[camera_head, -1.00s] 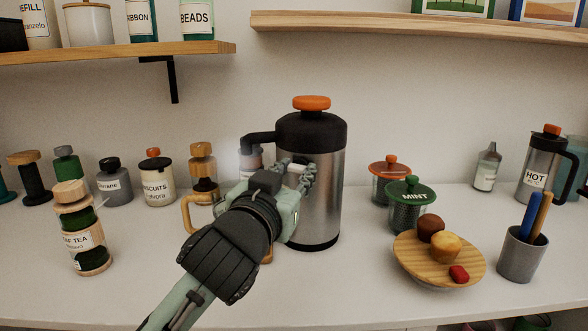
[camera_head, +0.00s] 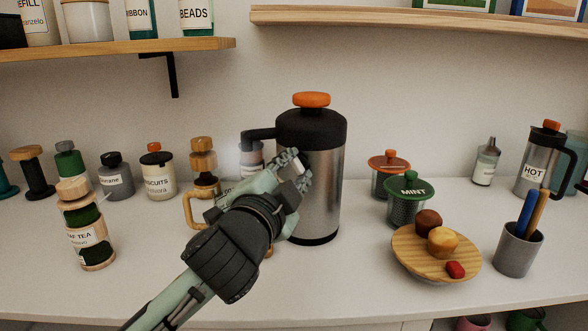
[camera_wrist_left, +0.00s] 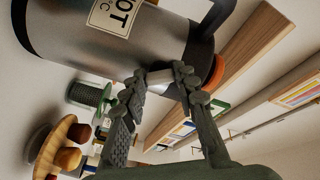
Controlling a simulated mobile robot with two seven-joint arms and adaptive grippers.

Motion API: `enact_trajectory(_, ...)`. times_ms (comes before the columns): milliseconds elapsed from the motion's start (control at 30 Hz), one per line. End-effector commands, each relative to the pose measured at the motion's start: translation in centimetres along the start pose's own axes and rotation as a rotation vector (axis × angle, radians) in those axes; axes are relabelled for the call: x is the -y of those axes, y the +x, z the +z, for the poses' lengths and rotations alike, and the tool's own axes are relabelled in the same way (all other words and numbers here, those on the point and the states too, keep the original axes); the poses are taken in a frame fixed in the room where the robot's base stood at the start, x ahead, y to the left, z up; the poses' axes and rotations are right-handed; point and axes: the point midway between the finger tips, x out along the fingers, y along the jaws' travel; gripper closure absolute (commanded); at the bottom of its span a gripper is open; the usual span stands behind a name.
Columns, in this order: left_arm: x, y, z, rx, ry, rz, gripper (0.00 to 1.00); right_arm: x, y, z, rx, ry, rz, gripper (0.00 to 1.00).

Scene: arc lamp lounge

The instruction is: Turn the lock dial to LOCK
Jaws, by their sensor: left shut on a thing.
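A steel flask (camera_head: 325,190) with a black collar, a black handle on its left and an orange top knob (camera_head: 311,99) stands upright on the counter. In the left wrist view its body (camera_wrist_left: 62,42) lies sideways, with a HOT label. My left gripper (camera_head: 300,168) is at the flask's front left, below the collar. Its fingers are shut on a small pale piece at the flask's side, which I take for the lock dial (camera_wrist_left: 160,76); it shows between the fingertips in the left wrist view. The fingers hide most of the dial, and I cannot read any LOCK mark. My right gripper is out of view.
A MINT canister (camera_head: 409,205) and a wooden plate (camera_head: 410,257) with small cakes stand right of the flask. A grey cup (camera_head: 516,256) is farther right. A tea jar (camera_head: 90,240) stands at left. Jars line the wall behind; shelves hang above.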

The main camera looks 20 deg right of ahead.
Motion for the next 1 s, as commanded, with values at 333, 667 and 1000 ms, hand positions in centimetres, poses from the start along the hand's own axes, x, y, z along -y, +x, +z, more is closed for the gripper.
enact_trajectory(333,0.03,-0.01,-0.03,-0.001,0.315,-0.001,1.00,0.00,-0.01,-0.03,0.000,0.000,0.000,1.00)
enact_trajectory(667,0.04,0.00,-0.04,0.000,0.514,-0.001,1.00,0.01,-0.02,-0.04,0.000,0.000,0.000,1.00)
enact_trajectory(1000,0.01,-0.01,-0.01,0.000,0.588,0.000,1.00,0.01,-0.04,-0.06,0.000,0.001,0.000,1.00)
